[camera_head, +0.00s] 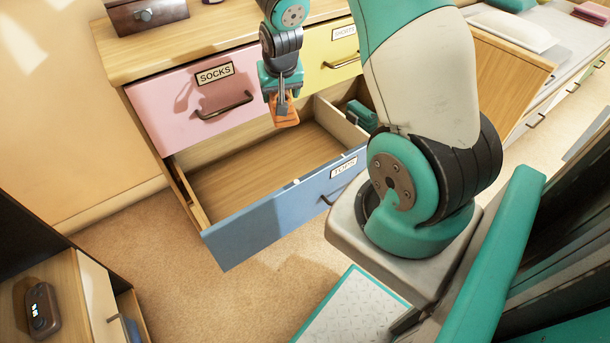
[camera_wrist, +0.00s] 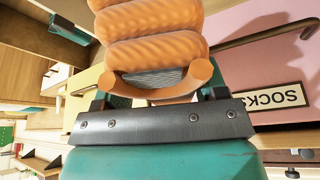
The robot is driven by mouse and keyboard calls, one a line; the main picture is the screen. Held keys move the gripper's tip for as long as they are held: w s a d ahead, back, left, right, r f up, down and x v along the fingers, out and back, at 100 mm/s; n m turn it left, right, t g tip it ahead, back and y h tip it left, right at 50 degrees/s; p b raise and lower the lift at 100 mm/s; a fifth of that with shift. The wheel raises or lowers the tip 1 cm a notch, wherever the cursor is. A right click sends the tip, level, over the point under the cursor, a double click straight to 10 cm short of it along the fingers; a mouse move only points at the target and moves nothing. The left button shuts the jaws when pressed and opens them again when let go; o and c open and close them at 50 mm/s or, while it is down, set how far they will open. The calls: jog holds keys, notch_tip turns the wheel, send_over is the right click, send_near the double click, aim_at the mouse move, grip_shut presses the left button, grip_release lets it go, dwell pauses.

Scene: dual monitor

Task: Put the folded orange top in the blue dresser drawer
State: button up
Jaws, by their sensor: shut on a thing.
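My gripper (camera_head: 281,97) is shut on the folded orange top (camera_head: 286,113) and holds it above the open blue drawer labelled TOPS (camera_head: 275,205). In the wrist view the orange top (camera_wrist: 153,35) shows as thick ribbed folds in front of my gripper (camera_wrist: 157,85). The drawer is pulled out. Its left, larger compartment shows a bare wooden floor (camera_head: 245,175), and a divider (camera_head: 340,127) stands to its right. A teal folded item (camera_head: 362,114) lies in the right compartment. The orange top hangs over the drawer's back part, apart from its floor.
The pink SOCKS drawer (camera_head: 180,105) is shut just behind and left of my gripper, its dark handle (camera_head: 224,107) sticking out. The yellow SHORTS drawer (camera_head: 325,70) is beside it. A dark box (camera_head: 147,15) stands on the dresser top. A dark device (camera_head: 42,309) lies at lower left.

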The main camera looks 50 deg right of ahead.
jog(key=s+d+f+m+g+h+b, duration=0.15)
jog(key=d+f+m+b, duration=0.35)
jog(key=d+f+b, duration=0.55)
jog(key=b, duration=0.6)
send_over(314, 167)
notch_tip(314, 167, down, 20)
jog(key=shift+r, duration=0.2)
jog(key=o, duration=0.5)
jog(key=shift+f, duration=0.2)
jog(key=o, duration=0.5)
